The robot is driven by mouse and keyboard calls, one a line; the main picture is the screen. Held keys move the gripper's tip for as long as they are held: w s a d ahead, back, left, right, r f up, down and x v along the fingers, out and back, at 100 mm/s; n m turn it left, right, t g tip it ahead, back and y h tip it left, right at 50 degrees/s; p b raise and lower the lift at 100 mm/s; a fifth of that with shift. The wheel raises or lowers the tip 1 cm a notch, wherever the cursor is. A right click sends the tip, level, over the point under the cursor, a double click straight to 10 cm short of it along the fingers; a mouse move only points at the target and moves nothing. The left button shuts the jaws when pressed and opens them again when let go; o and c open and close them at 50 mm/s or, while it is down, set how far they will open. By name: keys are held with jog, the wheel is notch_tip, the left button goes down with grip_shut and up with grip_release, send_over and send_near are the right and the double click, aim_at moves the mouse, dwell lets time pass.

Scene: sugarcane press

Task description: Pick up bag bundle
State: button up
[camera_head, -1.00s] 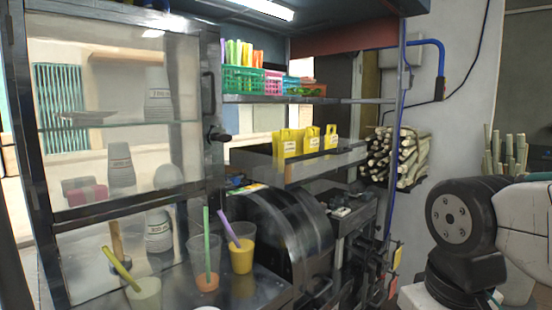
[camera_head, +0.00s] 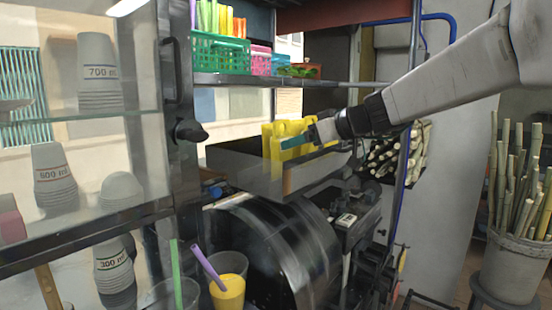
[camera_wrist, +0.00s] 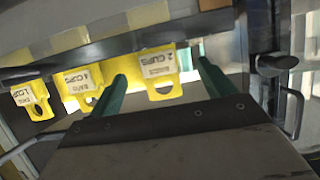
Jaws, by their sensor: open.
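The bag bundles are several yellow bundles with white labels, standing in a row in a metal tray (camera_head: 235,167) on the stall. In the wrist view, one yellow bundle labelled "2 CUPS" (camera_wrist: 160,88) appears between the two green fingers. A second bundle (camera_wrist: 84,98) and a third (camera_wrist: 37,110) are left of the fingers. My gripper (camera_head: 298,143) is open, reaching in from the right in front of the bundles, partly hiding them in the head view. The fingers also show in the wrist view (camera_wrist: 161,70). I cannot tell whether they touch the "2 CUPS" bundle.
A shelf with a green basket (camera_head: 220,52) is above the tray. A black drum-shaped machine (camera_head: 270,245) is below it. A glass cabinet with stacked cups (camera_head: 98,70) is on the left. Sugarcane stalks (camera_head: 395,155) lie on the right, and a bucket of cane (camera_head: 515,265) stands farther right.

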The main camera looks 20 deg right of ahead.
aim_at(282, 154)
jog(key=x, duration=0.8)
jog(key=shift+d, duration=0.2)
jog(key=c, duration=1)
